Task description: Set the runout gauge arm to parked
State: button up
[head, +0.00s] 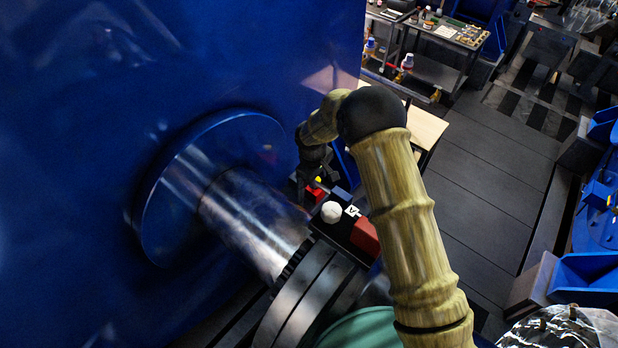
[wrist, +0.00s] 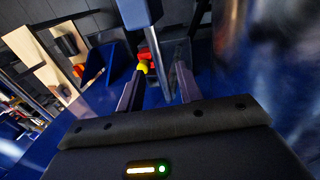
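A small fixture with a white round knob or dial (head: 331,212), a dark body and a red block (head: 364,238) sits beside the steel shaft (head: 250,215); it looks like the runout gauge. A small red part with a yellow tip (head: 317,183) is at its far end, and the yellow tip also shows in the wrist view (wrist: 143,66). My gripper (head: 307,188) is right by this part, partly hidden by its own links. In the wrist view my gripper (wrist: 158,82) has its fingers apart, with the yellow tip and a thin grey rod (wrist: 157,60) just beyond the fingertips. Contact cannot be told.
A large blue housing (head: 180,60) with a round flange (head: 165,215) fills the left. Dark grooved rings (head: 300,300) and a green part (head: 360,330) lie below the fixture. A wooden-topped table (head: 428,128) and a tool cart (head: 440,40) stand behind.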

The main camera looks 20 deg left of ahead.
jog(key=shift+w+d+f+p, duration=0.1)
jog(key=shift+w+f+p, duration=0.05)
jog(key=shift+f, duration=0.5)
jog(key=shift+w+f+p, duration=0.1)
jog(key=shift+f+p, duration=0.05)
jog(key=shift+f, duration=0.5)
grip_shut()
